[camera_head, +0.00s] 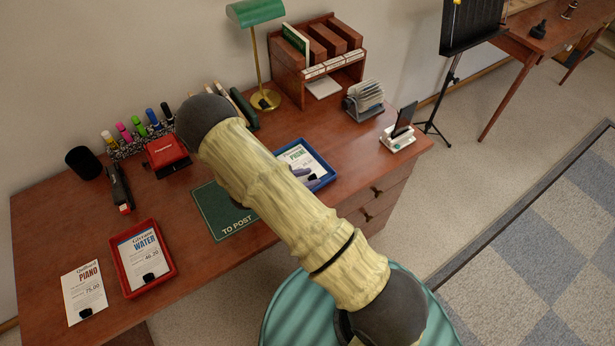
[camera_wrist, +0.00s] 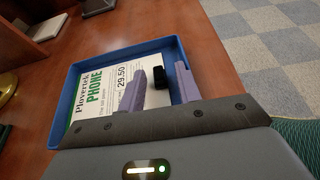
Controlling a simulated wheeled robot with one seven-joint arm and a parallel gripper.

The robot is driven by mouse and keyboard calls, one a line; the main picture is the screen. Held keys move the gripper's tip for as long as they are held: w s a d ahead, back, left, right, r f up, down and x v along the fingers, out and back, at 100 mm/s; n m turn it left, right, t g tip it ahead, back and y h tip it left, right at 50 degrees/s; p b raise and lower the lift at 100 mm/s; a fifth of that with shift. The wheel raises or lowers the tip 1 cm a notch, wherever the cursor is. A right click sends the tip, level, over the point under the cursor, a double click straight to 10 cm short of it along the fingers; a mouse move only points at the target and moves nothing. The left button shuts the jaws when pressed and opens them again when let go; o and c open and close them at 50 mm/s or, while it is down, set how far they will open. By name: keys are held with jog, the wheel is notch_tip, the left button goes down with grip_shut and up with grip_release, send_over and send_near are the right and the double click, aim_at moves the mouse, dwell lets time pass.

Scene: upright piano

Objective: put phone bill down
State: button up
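The phone bill (camera_wrist: 100,82) is a white sheet with green "PHONE" lettering, marked 29.50. It lies in a blue tray (camera_wrist: 64,108) on the desk; the tray also shows in the head view (camera_head: 327,168), partly behind my arm. A black clip (camera_wrist: 160,78) sits at the bill's near end. My gripper (camera_wrist: 159,84) is over the tray with its purple fingers apart, one on each side of the clip. They do not appear to close on it. Whether the fingertips touch the bill or tray cannot be told.
A green "TO POST" mat (camera_head: 222,212) lies left of the blue tray, partly behind my arm. A red tray (camera_head: 160,283) holds the water bill (camera_head: 143,256); the piano bill (camera_head: 84,291) lies beside it. A lamp (camera_head: 257,50), letter rack (camera_head: 366,98) and phone stand (camera_head: 398,137) are behind.

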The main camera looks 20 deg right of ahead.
jog(key=b+v, duration=0.1)
jog(key=v, duration=1.1)
jog(key=shift+w, duration=0.1)
jog(key=shift+d+r, duration=0.1)
jog(key=shift+d, duration=0.05)
jog(key=shift+d+r+m+g, duration=0.2)
jog(key=shift+d+m+g, duration=0.05)
jog(key=shift+m+g, duration=0.05)
jog(key=s+d+r+m+y, duration=0.5)
jog(key=r+m, duration=0.3)
jog(key=m, duration=0.2)
jog(key=s+d+r+m+g+y, duration=0.1)
jog(key=s+d+r+m+y, duration=0.4)
jog(key=m, duration=0.6)
notch_tip(320, 180, up, 3)
jog(key=s+y, duration=0.1)
jog(key=y, duration=0.1)
jog(key=shift+y, duration=0.4)
